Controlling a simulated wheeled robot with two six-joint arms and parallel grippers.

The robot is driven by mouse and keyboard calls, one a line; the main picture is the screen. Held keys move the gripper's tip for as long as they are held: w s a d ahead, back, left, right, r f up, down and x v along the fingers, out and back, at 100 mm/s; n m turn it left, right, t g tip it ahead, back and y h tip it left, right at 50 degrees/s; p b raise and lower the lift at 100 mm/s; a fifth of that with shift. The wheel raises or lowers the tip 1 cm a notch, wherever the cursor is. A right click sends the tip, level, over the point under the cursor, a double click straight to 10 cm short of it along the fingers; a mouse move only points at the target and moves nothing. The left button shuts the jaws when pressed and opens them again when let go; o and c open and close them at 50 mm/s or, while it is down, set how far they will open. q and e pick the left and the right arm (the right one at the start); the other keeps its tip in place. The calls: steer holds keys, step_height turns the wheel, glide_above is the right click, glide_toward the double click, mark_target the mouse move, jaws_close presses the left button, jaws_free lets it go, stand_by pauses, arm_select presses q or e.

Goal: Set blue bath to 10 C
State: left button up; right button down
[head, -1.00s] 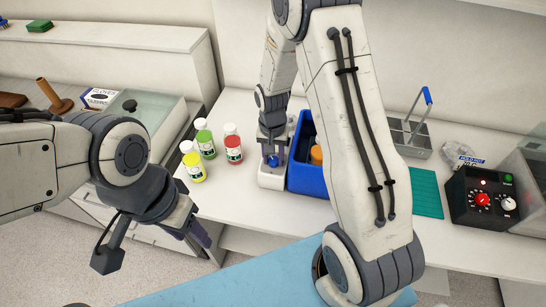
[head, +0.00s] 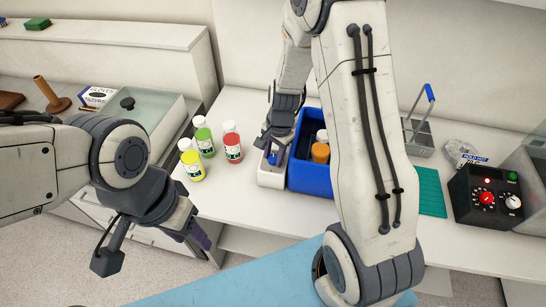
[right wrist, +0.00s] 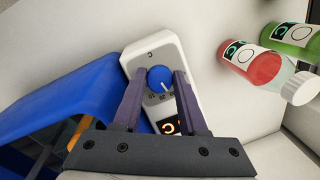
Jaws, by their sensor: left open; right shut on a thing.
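The blue bath (head: 310,180) is an open blue tub in the middle of the head view. A white control box (head: 270,178) stands against its left side. In the right wrist view the box has a blue knob (right wrist: 160,76) with a white pointer line, and a dark display with lit orange characters (right wrist: 170,126); the gripper partly hides it, so I cannot read the value. My right gripper (head: 273,157) is shut on the knob, with one finger on each side. My left gripper (head: 198,234) is open and empty, in front of the counter's left edge.
Yellow (head: 191,163), green (head: 203,138) and red (head: 232,143) bottles stand left of the control box. A black box with red and white knobs (head: 487,197) stands at the right. My right arm hides part of the counter.

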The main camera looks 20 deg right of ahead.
steer(key=m+b, duration=0.1)
steer(key=m, duration=0.2)
steer(key=m+t+b, duration=0.1)
steer(key=m+b, duration=0.1)
steer(key=m, duration=0.1)
steer(key=shift+f+t, duration=0.1)
steer(key=shift+t, duration=0.2)
steer(key=m+t+b, duration=0.1)
steer(key=m+b, duration=0.1)
steer(key=m, duration=0.3)
stand_by(0.4)
steer(key=shift+c, duration=2.2)
jaws_free()
steer(key=shift+r, duration=0.2)
steer(key=a+p+v, duration=0.1)
steer(key=p+v, duration=0.5)
steer(key=v, duration=0.4)
steer(key=shift+s+d+p, duration=0.25)
steer(key=shift+d+p, duration=0.1)
steer(key=shift+d, duration=0.15)
